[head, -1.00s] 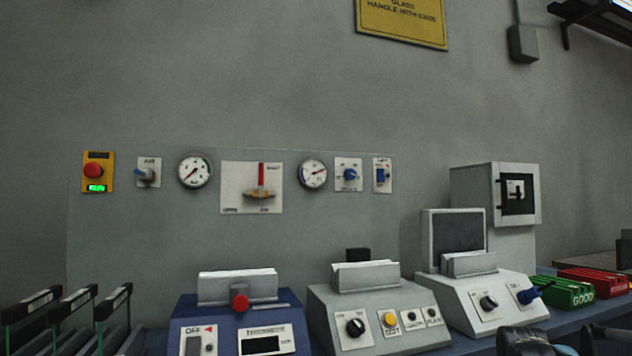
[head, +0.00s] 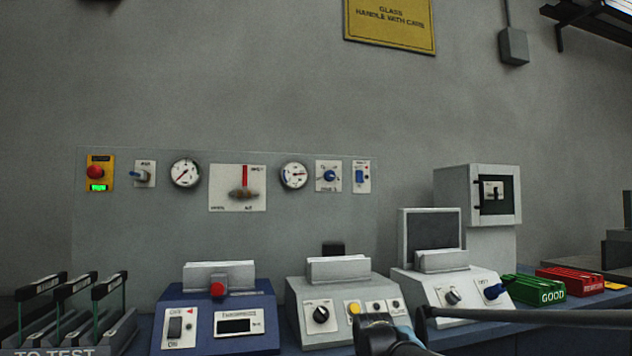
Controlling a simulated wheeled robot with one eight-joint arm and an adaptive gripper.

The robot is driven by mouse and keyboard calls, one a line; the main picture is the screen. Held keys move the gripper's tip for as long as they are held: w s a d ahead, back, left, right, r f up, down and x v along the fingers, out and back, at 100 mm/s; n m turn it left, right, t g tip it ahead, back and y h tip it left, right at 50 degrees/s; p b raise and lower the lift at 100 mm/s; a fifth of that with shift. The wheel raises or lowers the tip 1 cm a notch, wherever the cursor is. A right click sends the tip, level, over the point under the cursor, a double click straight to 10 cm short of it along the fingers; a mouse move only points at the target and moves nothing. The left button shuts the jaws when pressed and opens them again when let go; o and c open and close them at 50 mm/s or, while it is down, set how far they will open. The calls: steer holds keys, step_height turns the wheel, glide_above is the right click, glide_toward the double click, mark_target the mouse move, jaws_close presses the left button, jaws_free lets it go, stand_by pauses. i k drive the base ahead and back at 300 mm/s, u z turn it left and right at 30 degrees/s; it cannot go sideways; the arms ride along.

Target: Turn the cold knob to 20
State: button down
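A small white plate with a round blue knob (head: 329,175) is on the grey wall panel, right of a round gauge (head: 294,175) with a blue sector. The plate's lettering is too small to read, so I cannot confirm that this is the cold knob or tell its setting. Part of my dark arm (head: 385,337) shows at the bottom edge, in front of the bench and well below the knob. My gripper's fingers cannot be made out. Nothing touches the blue knob.
Left on the panel are a red emergency button (head: 95,172), a second gauge (head: 186,172) and a red-handled lever (head: 244,180). A blue switch (head: 361,175) is right of the knob. Test devices, racks and green and red boxes (head: 535,289) crowd the bench below.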

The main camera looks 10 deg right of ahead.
mark_target(329, 175)
steer(key=z, duration=1)
steer(key=k, duration=1.2)
steer(key=u, duration=0.8)
steer(key=i, duration=1)
steer(key=z, duration=0.1)
